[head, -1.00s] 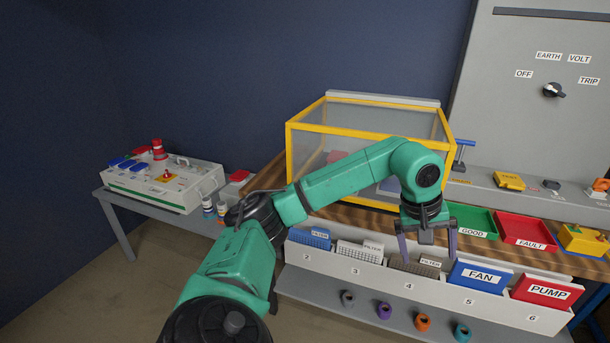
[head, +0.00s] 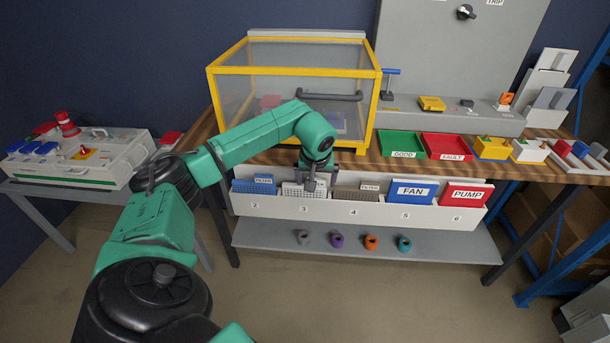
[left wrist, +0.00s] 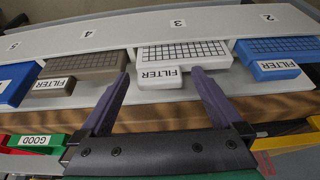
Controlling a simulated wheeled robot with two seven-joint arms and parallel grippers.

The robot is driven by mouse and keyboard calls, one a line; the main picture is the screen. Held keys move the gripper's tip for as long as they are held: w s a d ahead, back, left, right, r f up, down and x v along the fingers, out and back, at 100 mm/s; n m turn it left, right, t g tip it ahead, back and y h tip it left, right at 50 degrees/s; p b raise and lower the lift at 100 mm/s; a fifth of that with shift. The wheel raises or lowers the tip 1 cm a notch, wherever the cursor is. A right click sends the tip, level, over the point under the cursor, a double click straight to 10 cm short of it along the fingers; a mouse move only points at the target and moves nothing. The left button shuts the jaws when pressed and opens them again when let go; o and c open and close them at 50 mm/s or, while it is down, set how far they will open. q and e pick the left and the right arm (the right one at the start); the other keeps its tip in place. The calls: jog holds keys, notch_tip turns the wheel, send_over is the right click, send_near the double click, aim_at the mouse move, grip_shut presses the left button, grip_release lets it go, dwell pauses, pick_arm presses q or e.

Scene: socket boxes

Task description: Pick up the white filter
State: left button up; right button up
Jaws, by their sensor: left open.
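The white filter (head: 298,190) stands in slot 3 of the long white rack (head: 330,209), between a blue filter (head: 254,187) in slot 2 and a grey-brown filter (head: 357,193) in slot 4. In the left wrist view the white filter (left wrist: 172,72) shows its gridded top and FILTER label. My left gripper (head: 309,187) is at the white filter, its fingers pointing toward it. In the left wrist view the open fingers (left wrist: 163,85) lie near the label end, one toward each side, with nothing held. My right gripper is not in view.
A blue FAN box (head: 412,191) and a red PUMP box (head: 465,194) fill slots 5 and 6. A yellow-framed clear enclosure (head: 291,71) stands on the bench behind my arm. Green GOOD (head: 401,144) and red FAULT (head: 446,147) trays sit right of it.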

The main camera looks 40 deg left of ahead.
pick_arm(q)
jog(key=c, duration=1.3)
notch_tip(320, 180, up, 20)
jog(key=shift+p, duration=1.1)
